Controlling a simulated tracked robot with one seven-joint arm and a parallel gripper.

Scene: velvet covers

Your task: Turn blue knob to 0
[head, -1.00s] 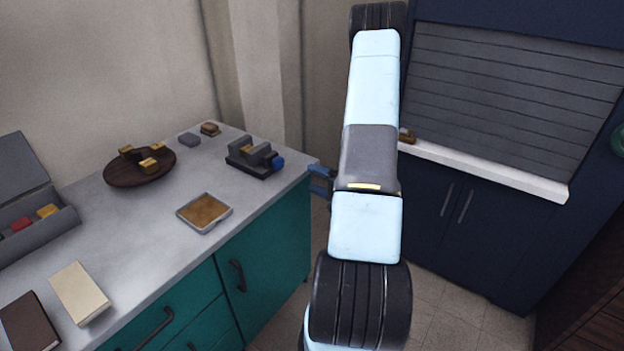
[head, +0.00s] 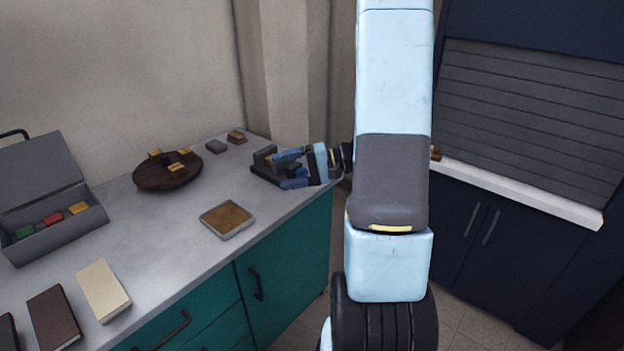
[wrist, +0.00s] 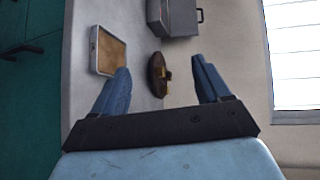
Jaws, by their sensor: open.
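The dark grey device (head: 264,160) stands at the far right corner of the counter. I cannot tell whether either finger touches the knob, and no number or pointer is readable. In the wrist view my open gripper (wrist: 161,76) shows both fingers well apart; the device and the knob are not seen there.
On the grey counter (head: 160,238) are a tray with a brown inside (head: 227,219), a round dark wooden board (head: 168,172) with small yellowish blocks, an open grey box (head: 60,228) and several books. A dark blue cabinet (head: 460,235) stands right of my arm.

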